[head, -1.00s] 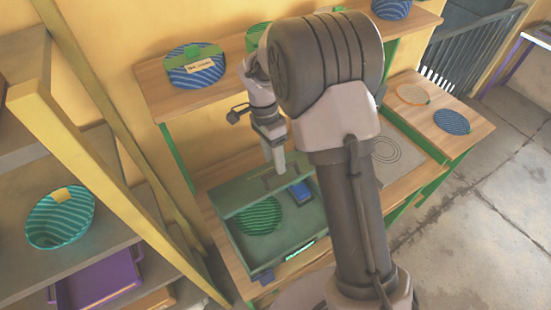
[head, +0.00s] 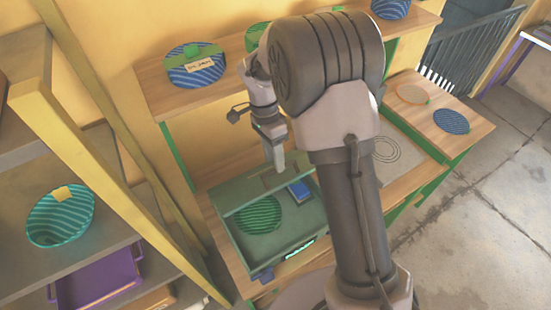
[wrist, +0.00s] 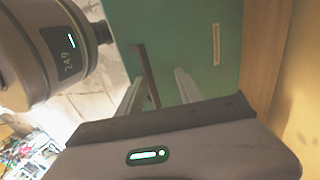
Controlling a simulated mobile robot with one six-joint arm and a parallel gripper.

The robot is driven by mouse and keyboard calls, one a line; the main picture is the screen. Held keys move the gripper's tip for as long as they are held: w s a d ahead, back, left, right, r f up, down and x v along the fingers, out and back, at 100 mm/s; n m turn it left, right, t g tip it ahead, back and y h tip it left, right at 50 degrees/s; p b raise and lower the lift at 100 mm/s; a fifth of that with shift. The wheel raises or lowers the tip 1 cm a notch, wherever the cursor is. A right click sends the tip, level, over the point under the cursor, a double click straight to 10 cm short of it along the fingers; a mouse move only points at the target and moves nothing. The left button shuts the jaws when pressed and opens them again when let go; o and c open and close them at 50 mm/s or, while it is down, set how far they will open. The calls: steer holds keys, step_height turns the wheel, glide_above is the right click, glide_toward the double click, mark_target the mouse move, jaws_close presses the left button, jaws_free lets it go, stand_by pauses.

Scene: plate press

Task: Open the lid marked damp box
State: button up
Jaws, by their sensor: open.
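A green box (head: 290,232) stands on the wooden bench in the head view. Its green lid (head: 240,196) is tilted up at the back, so the inside shows. A green striped disc (head: 258,214) and a blue block (head: 299,190) lie in it. My gripper (head: 278,168) is by the lid's upper side. In the wrist view, my gripper (wrist: 160,76) is open, with a dark handle bar (wrist: 147,76) on the green panel (wrist: 190,35) seen between its fingers. Contact cannot be told. A pale label (wrist: 215,45) is on the panel, its writing unreadable.
A shelf (head: 165,99) above the bench holds a blue striped disc (head: 197,65) with a tag. The bench's right end holds two flat discs.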

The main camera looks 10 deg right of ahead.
steer(key=s+r+b, duration=0.1)
steer(key=s+r, duration=0.1)
steer(key=s, duration=0.6)
steer(key=s+d+r+b, duration=0.1)
steer(key=s+r, duration=0.2)
steer(key=s, duration=0.5)
